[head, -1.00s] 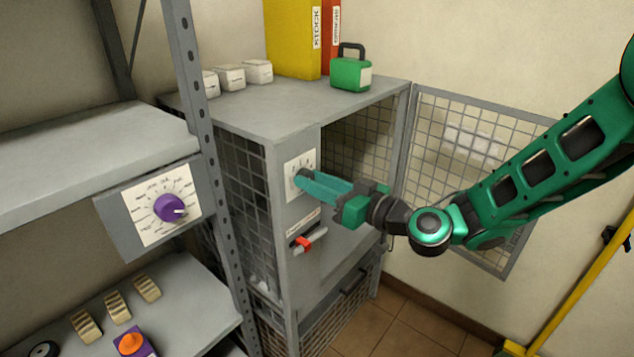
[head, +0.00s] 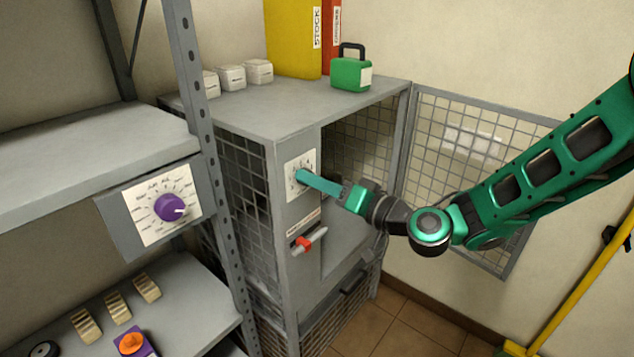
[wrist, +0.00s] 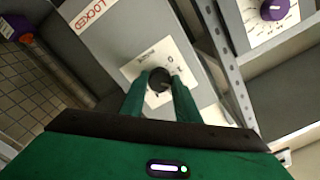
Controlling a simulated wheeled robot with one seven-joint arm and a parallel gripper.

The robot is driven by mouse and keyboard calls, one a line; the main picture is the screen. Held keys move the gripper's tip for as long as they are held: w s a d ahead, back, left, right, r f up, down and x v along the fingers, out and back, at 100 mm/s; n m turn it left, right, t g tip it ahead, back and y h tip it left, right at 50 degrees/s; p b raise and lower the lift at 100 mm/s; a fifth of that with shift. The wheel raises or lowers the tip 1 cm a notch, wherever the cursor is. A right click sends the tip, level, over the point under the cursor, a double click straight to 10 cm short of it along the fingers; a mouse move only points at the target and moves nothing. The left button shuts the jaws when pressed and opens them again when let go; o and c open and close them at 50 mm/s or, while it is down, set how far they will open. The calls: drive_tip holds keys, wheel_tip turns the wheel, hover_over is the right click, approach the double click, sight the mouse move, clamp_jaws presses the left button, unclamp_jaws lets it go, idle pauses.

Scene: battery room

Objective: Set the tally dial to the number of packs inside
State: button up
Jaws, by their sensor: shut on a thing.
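The tally dial is a dark knob (wrist: 158,80) on a white numbered plate (head: 301,160) on the cabinet's front post. My gripper (head: 302,176) reaches it from the right. In the wrist view my gripper (wrist: 159,92) has its two green fingers on either side of the knob, shut on it. The fingers hide most of the dial in the head view, and I cannot read its setting. The cabinet (head: 300,112) has its mesh door (head: 465,150) swung open to the right. The part of its inside that shows has no packs that I can make out.
A red-handled latch (head: 306,242) sits below the dial. A purple knob (head: 170,208) is on the shelf rack at left. White boxes (head: 232,77), binders (head: 292,38) and a green case (head: 351,73) stand on the cabinet. A yellow rail (head: 575,300) is at right.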

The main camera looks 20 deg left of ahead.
drive_tip(key=shift+w+d+f, duration=0.1)
drive_tip(key=shift+w+d, duration=0.1)
drive_tip(key=shift+w, duration=0.1)
drive_tip(key=o, duration=1)
drive_tip(key=shift+o, duration=0.2)
drive_tip(key=shift+s+a, duration=0.1)
drive_tip(key=v, duration=1.1)
drive_tip(key=shift+f, duration=0.1)
